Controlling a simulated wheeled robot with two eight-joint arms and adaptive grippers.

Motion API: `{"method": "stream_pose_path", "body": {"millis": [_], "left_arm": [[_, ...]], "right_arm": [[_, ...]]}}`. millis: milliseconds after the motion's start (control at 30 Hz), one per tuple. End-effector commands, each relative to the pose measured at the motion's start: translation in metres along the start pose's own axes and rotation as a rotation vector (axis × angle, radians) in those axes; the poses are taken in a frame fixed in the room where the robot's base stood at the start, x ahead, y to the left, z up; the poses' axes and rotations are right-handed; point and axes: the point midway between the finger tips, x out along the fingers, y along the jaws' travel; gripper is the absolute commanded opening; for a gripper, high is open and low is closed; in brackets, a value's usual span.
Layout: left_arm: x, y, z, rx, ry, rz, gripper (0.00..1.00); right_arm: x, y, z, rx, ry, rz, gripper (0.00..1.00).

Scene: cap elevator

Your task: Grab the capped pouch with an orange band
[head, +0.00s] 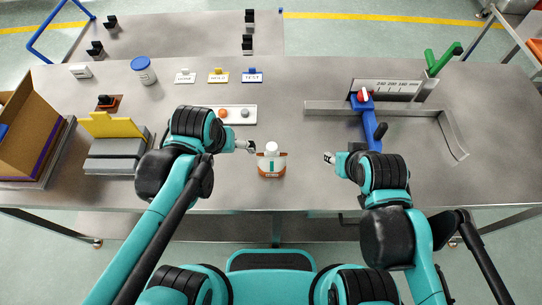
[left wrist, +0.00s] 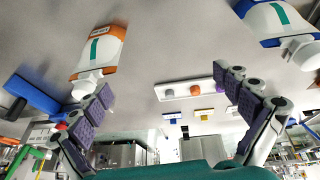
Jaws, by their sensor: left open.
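The capped pouch with an orange band (head: 271,162) stands upright near the table's front edge in the head view, white with a green stripe and white cap. In the left wrist view the pouch (left wrist: 102,48) appears upside down, its cap beside one finger. My left gripper (head: 250,146) is just left of the pouch in the head view. In the left wrist view its fingers (left wrist: 165,95) are spread wide with nothing between them. My right gripper (head: 328,158) is to the right of the pouch, apart from it; its opening is too small to judge.
A similar pouch with a blue band (left wrist: 275,22) shows in the left wrist view. A button panel (head: 238,114) lies behind the orange-banded pouch. A blue lever (head: 369,125) stands on the right, a brown box (head: 32,130) on the left. The table between the grippers is otherwise clear.

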Motion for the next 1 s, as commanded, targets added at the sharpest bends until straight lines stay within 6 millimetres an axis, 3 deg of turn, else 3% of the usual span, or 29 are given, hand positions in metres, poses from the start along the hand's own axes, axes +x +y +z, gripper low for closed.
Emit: {"method": "stream_pose_path", "body": {"millis": [33, 133, 400, 600, 1000], "left_arm": [[-0.007, 0.018, -0.012, 0.006, -0.048, 0.005, 1.0], [-0.005, 0.046, -0.02, 0.003, -0.143, 0.001, 1.0], [0.009, 0.104, -0.022, 0.002, -0.326, -0.046, 1.0], [0.02, 0.117, -0.016, 0.0, -0.371, -0.066, 1.0], [0.069, 0.11, 0.004, -0.001, -0.373, -0.067, 1.0]], "right_arm": [[-0.014, 0.0, -0.01, 0.0, 0.0, 0.0, 0.4], [-0.028, 0.0, -0.02, 0.0, 0.0, 0.0, 0.4], [-0.051, 0.0, -0.037, 0.0, 0.0, 0.0, 0.4], [-0.054, 0.0, -0.039, 0.0, 0.0, 0.0, 0.4], [-0.041, 0.0, -0.029, 0.0, 0.0, 0.0, 0.4]]}}
